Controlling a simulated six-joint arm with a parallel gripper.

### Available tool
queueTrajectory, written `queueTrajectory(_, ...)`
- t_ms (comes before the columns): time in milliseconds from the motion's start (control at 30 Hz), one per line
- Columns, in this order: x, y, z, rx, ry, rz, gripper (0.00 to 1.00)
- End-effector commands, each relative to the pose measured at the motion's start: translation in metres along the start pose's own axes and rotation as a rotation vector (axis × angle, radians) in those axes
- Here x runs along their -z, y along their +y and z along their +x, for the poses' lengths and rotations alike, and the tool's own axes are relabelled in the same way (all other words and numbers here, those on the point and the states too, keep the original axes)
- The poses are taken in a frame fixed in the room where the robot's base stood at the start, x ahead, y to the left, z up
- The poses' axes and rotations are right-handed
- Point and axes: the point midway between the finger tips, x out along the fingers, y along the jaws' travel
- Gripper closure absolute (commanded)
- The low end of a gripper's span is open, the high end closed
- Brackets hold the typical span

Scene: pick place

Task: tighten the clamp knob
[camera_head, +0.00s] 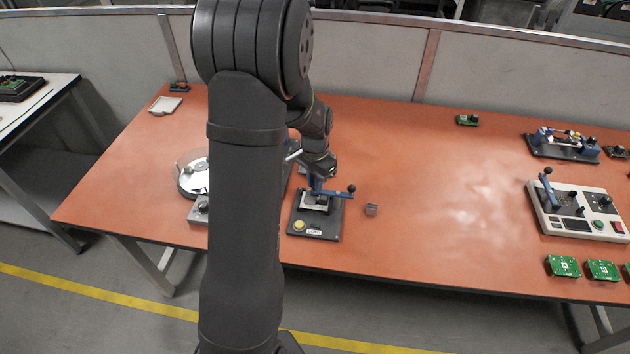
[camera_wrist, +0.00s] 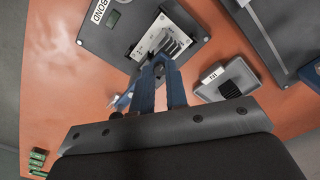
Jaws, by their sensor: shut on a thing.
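A dark clamp fixture (camera_head: 322,231) stands on the orange table, with a metal plate, a yellow button and a blue lever (camera_head: 336,194) ending in a black ball (camera_head: 351,188). My gripper (camera_head: 315,188) reaches down over the fixture. In the wrist view my gripper (camera_wrist: 160,66) has its blue fingers close together at the near edge of the pale plate (camera_wrist: 143,49). They are shut on the clamp knob, which is mostly hidden between the fingertips. A dark finned block (camera_wrist: 175,43) lies on the plate just beyond them.
A grey labelled box (camera_wrist: 226,80) is close beside my fingers. Left are a round disc device (camera_head: 192,176) and a flat tray (camera_head: 165,104). A control panel (camera_head: 580,209) stands right; the middle right is clear.

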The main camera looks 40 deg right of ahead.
Motion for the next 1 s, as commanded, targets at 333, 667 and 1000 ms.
queueTrajectory(333, 0.001, 0.000, -0.001, 0.001, 0.002, -0.001, 0.64)
queueTrajectory(667, 0.001, -0.001, -0.017, 0.003, 0.004, -0.001, 0.64)
queueTrajectory(1000, 0.001, -0.001, -0.097, 0.004, 0.006, -0.001, 0.64)
